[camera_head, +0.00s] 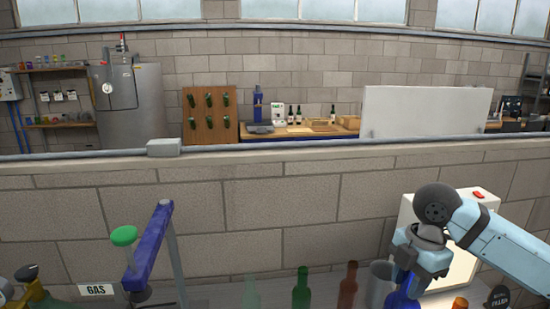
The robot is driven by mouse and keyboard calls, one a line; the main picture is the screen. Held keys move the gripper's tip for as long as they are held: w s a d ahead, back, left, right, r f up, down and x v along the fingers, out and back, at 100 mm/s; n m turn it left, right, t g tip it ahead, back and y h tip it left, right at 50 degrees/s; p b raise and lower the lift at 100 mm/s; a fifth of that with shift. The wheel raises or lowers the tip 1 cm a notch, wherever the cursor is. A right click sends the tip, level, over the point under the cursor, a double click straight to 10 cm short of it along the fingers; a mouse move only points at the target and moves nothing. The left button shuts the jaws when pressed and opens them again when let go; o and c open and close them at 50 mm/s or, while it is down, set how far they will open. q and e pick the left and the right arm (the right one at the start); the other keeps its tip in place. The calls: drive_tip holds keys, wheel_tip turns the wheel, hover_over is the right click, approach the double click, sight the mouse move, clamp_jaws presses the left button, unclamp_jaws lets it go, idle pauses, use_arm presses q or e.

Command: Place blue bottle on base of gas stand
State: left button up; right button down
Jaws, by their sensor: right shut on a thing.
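My right gripper (408,284) comes in from the right and points down at the lower right. It is shut on the blue bottle (401,301), whose top part shows below the fingers; the rest is cut off by the bottom edge. The gas stand (150,250) is at the lower left, with a blue slanted arm, a grey post and a green round knob (124,236). A "GAS" sign (97,290) is beside it. The base of the stand is below the picture, so I cannot see it. The blue bottle is well to the right of the stand. My left gripper is not in view.
Between stand and gripper are a pale green bottle (252,292), a green bottle (301,288) and a brown bottle (348,287). A grey cup (380,282) is close left of my right gripper. A white lit box (452,272) stands behind it. A block wall (300,215) runs behind.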

drive_tip(key=f+m, duration=0.2)
drive_tip(key=m, duration=0.2)
drive_tip(key=s+f+m+t, duration=0.1)
drive_tip(key=f+m, duration=0.1)
drive_tip(key=m, duration=0.2)
drive_tip(key=s+f+m+p, duration=0.1)
drive_tip(key=f+m, duration=0.1)
drive_tip(key=m, duration=0.1)
drive_tip(key=shift+a+m, duration=0.35)
drive_tip(key=shift+m, duration=0.05)
drive_tip(key=f+m, duration=0.1)
drive_tip(key=m, duration=0.2)
drive_tip(key=s+f+m, duration=0.1)
drive_tip(key=f+m, duration=0.1)
drive_tip(key=m, duration=0.2)
drive_tip(key=s+f+m+t+h+p, duration=0.1)
drive_tip(key=m, duration=0.2)
drive_tip(key=shift+s+a+f+m, duration=0.15)
drive_tip(key=shift+s+a+m, duration=0.1)
drive_tip(key=shift+a+m, duration=0.05)
